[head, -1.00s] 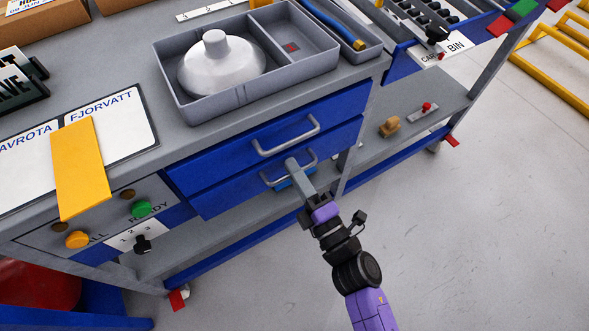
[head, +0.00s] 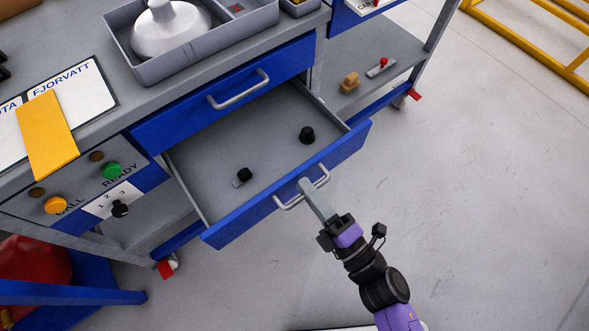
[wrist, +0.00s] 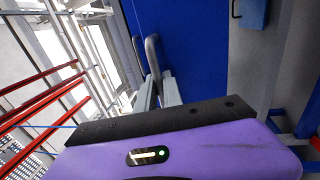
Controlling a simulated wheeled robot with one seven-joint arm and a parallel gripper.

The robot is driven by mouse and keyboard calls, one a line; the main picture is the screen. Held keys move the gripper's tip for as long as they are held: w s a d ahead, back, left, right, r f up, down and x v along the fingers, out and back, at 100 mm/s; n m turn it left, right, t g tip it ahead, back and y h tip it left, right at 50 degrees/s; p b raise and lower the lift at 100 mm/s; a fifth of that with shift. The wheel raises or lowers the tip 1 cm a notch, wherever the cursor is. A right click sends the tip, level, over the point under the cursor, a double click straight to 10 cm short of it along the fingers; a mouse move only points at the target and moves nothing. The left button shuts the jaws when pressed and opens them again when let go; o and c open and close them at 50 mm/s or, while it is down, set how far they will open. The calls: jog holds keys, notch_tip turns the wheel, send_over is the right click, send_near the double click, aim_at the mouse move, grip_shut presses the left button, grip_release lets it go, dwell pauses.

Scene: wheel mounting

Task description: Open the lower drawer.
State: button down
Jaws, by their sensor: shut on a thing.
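The lower drawer (head: 290,195) is pulled well out of the workbench, its grey inside showing. My gripper (head: 306,186) is shut on the drawer's silver handle (head: 289,204) at the front face. In the wrist view the fingers (wrist: 160,88) close around the handle (wrist: 153,55) in front of the blue drawer front (wrist: 185,50). Two small black knob-like parts lie in the drawer, one at the left (head: 244,175) and one at the right (head: 307,135).
The upper drawer (head: 225,100) is shut above it. A grey tray with a white domed part (head: 170,28) stands on the bench top. A control panel with a green button (head: 112,171) is at the left.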

jog(key=shift+v, duration=1)
jog(key=shift+r, duration=0.15)
jog(key=c, duration=1.5)
grip_release()
jog(key=v, duration=0.7)
jog(key=shift+s+d, duration=0.25)
